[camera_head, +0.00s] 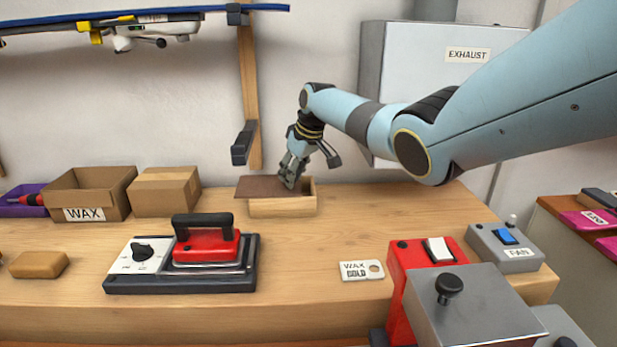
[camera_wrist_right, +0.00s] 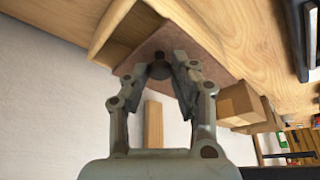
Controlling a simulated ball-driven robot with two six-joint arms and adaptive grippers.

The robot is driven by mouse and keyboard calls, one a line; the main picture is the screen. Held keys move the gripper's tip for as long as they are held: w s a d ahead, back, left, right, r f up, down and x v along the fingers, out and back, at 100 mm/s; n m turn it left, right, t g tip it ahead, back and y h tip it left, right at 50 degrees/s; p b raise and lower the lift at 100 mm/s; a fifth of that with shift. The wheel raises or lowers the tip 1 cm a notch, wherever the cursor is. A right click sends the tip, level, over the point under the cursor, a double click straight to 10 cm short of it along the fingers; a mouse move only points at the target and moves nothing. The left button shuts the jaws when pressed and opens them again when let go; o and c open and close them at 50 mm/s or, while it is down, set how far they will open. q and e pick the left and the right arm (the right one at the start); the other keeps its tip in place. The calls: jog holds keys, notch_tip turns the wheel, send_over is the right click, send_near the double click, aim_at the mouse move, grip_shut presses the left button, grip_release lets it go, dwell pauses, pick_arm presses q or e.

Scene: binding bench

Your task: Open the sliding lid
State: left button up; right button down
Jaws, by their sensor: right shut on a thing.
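A small wooden box (camera_head: 283,208) stands toward the back of the bench. Its dark brown sliding lid (camera_head: 262,186) sits shifted to the left and overhangs the box's left end. The right end of the box is uncovered. My right gripper (camera_head: 289,181) points down at the lid and is shut on its small dark knob (camera_wrist_right: 161,70). In the right wrist view the fingers (camera_wrist_right: 160,76) sit on both sides of the knob, above the lid (camera_wrist_right: 198,48); the box's open part (camera_wrist_right: 125,32) shows beside it. My left gripper is not in view.
A closed cardboard box (camera_head: 166,192) and an open one marked WAX (camera_head: 90,207) stand to the left. A red iron on a base (camera_head: 205,250) and a WAX GOLD tag (camera_head: 362,270) lie in front. A wooden post (camera_head: 249,100) rises behind the lid.

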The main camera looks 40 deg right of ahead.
aim_at(263, 187)
jog(key=w+a+b, duration=0.1)
jog(key=w+a, duration=0.1)
jog(key=w+a+b, duration=0.1)
jog(key=w+a, duration=0.1)
jog(key=a, duration=0.1)
jog(key=shift+w+a+f, duration=0.1)
jog(key=shift+w+a, duration=0.15)
jog(key=shift+w, duration=0.05)
jog(key=shift+s+d, duration=0.25)
jog(key=shift+d, duration=0.05)
jog(key=c, duration=1.1)
grip_release()
jog(key=shift+w+a, duration=0.1)
jog(key=v, duration=1.2)
